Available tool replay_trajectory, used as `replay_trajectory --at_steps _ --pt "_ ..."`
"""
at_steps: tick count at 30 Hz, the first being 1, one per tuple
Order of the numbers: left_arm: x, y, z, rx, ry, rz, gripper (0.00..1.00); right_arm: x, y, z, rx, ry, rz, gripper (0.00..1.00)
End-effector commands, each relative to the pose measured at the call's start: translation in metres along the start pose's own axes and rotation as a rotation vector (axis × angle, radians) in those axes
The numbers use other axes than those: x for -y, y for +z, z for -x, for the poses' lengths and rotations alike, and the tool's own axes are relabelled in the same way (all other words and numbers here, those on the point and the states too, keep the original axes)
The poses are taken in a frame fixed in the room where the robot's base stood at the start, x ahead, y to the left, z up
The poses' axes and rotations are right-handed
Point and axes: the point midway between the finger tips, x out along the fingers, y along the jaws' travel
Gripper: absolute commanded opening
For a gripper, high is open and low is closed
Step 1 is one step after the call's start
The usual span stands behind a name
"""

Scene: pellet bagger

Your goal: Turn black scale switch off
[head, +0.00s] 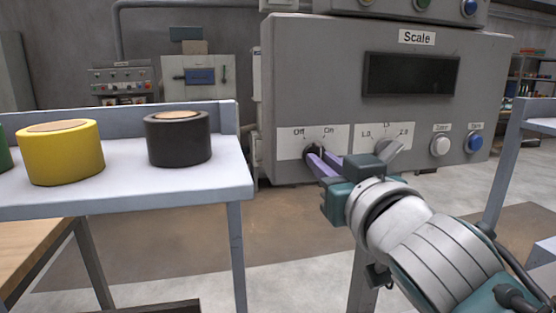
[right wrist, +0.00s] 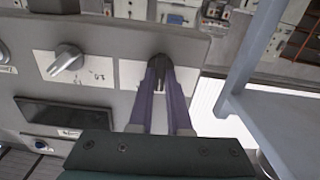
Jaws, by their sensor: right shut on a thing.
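The grey Scale box (head: 490,75) has a white plate marked Off and On at its lower left. The black scale switch (head: 310,150) sits on that plate, mostly hidden by my fingers. My right gripper (head: 318,160) is shut on the switch, with its purple fingers on either side of it. In the right wrist view the black switch (right wrist: 158,64) shows between the fingertips (right wrist: 161,76). I cannot tell clearly whether it points to Off or On. My left gripper is not in view.
A grey selector knob (head: 389,150), a white button (head: 440,146) and a blue button (head: 475,143) sit right of the switch. A dark display (head: 411,74) is above. A shelf (head: 110,200) at left holds yellow (head: 60,158) and black (head: 178,142) rolls.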

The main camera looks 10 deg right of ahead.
Motion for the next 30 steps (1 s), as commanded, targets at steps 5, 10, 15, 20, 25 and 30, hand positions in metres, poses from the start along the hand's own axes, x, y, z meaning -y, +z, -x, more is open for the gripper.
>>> replay_trajectory --at_steps 5,10,15,20,25,30 --pt "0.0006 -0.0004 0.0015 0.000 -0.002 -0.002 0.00 0.0006 -0.0008 0.0000 -0.001 -0.001 0.160 0.00" --pt "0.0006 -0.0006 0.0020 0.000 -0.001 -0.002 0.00 0.0008 -0.0007 -0.0001 -0.002 -0.001 0.291 0.00" --pt "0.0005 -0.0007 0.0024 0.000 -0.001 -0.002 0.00 0.0010 -0.0006 -0.0001 -0.002 -0.001 0.392 0.00" --pt "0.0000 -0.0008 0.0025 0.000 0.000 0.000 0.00 0.0011 -0.0006 -0.0001 -0.002 -0.001 0.454 0.00" --pt "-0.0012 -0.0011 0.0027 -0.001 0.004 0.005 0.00 0.0012 -0.0005 -0.0001 -0.002 -0.001 0.487 0.00" --pt "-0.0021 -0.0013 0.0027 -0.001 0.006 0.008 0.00 0.0013 -0.0005 -0.0001 -0.002 -0.001 0.499 0.00"
